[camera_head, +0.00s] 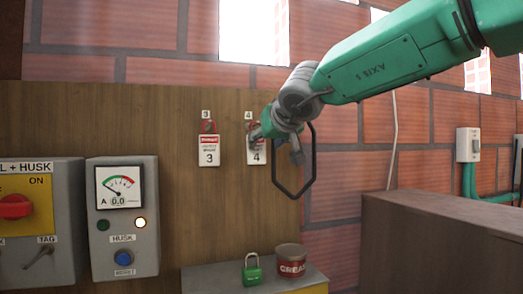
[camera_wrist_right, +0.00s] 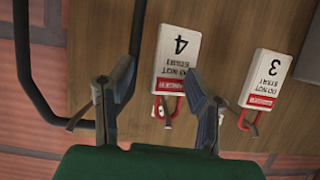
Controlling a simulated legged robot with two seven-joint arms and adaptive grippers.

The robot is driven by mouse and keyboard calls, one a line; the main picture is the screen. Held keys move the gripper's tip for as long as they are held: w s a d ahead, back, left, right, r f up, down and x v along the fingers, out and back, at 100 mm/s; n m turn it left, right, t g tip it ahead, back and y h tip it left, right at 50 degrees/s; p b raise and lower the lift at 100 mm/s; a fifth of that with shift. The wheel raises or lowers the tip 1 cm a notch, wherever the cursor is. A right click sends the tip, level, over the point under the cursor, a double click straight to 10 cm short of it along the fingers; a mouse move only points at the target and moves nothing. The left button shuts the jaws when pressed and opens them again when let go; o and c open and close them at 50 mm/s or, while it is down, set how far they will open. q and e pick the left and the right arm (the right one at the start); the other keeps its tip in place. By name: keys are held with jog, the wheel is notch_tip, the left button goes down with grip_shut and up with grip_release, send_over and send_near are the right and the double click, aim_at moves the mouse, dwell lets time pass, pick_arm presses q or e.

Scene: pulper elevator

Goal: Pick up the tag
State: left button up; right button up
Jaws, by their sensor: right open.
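Two white tags with red headers hang on the wooden board. Tag 3 (camera_head: 209,155) is on the left and tag 4 (camera_head: 258,158) on the right, each under a small number plate. My right gripper (camera_head: 275,148) is in front of tag 4 and partly covers it. In the right wrist view the gripper (camera_wrist_right: 158,75) is open and empty. Tag 4 (camera_wrist_right: 178,48) appears upside down beyond the gap between the fingers, its red hasp below it. Tag 3 (camera_wrist_right: 268,75) is to the right, clear of the fingers. My left gripper is not in view.
Grey control boxes, one with a meter (camera_head: 121,188), are at left. A black loop (camera_head: 310,180) shows beside the gripper. A brown cabinet (camera_head: 440,235) stands at right.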

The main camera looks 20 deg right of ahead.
jog(key=shift+w+a+f, duration=0.1)
jog(key=shift+w+f, duration=0.15)
jog(key=shift+w, duration=0.35)
jog(key=shift+w+a, duration=0.2)
jog(key=shift+a, duration=0.1)
jog(key=shift+s+a+r, duration=0.15)
jog(key=shift+a, duration=0.75)
jog(key=shift+s+a+r, duration=0.1)
jog(key=shift+s+a, duration=0.05)
jog(key=shift+a, duration=0.2)
jog(key=c, duration=1)
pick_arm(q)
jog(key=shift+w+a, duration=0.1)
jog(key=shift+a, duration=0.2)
pick_arm(e)
jog(key=shift+d+f, duration=0.25)
jog(key=shift+d, duration=0.8)
grip_shut()
